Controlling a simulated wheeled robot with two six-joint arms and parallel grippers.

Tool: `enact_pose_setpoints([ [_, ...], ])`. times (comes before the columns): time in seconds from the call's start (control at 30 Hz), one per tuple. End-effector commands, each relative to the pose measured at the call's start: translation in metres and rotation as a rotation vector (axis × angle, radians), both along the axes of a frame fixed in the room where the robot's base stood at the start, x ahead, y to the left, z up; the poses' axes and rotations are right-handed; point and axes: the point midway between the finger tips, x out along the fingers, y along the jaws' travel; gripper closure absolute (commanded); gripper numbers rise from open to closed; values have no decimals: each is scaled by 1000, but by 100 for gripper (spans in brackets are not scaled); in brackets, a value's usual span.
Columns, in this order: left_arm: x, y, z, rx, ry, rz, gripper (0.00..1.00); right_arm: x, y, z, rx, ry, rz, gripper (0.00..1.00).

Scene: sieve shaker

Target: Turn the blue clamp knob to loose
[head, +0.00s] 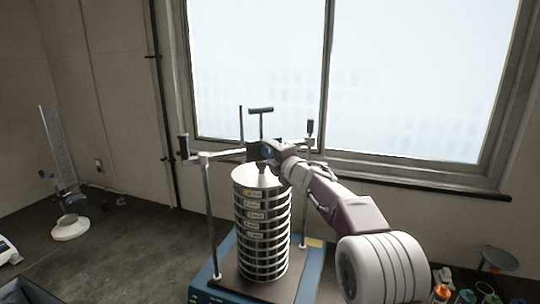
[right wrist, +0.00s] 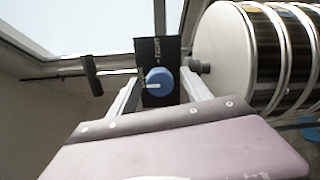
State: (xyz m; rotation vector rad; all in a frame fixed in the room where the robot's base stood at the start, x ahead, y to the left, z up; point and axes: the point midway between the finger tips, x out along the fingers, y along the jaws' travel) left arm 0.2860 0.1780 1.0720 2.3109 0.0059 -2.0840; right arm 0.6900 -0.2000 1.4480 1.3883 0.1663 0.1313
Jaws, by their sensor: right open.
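The blue clamp knob (right wrist: 159,80) sits on a black plate (right wrist: 158,47) with small white lettering, too small to read surely. A pale mark on the knob points toward the picture's left. In the head view the knob (head: 267,151) is partly hidden by my right gripper (head: 270,153). In the right wrist view my right gripper (right wrist: 161,84) is open, one finger on each side of the knob, with gaps showing; I cannot tell how deep the fingers reach. The sieve stack (head: 263,219) stands upright under the clamp bar (head: 221,154). My left gripper is out of view.
The shaker's blue base (head: 229,265) carries two upright rods, including the left rod (head: 210,218). A T-handle (head: 261,110) rises above the bar. A measuring cylinder (head: 58,150) stands far left. Several bottles, one orange-capped (head: 441,293), stand at lower right. The bench left of the shaker is largely clear.

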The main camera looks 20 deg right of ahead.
Motion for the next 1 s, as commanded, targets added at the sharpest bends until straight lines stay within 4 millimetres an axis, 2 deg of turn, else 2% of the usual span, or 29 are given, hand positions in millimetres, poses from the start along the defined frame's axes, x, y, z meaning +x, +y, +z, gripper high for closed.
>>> enact_pose_setpoints([
  [0.13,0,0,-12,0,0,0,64,-19,-4,-2,-1,-2,-2,43],
  [0.27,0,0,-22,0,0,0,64,-47,-9,-1,-1,-2,-2,43],
  [0.4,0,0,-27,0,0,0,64,-73,-14,1,-2,-2,-2,43],
  [0.5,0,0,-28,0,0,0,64,-83,-15,2,-2,0,0,43],
  [0.93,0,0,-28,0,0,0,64,-87,-16,3,-1,1,1,43],
  [1.0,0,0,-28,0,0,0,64,-87,-11,3,-2,0,10,43],
])
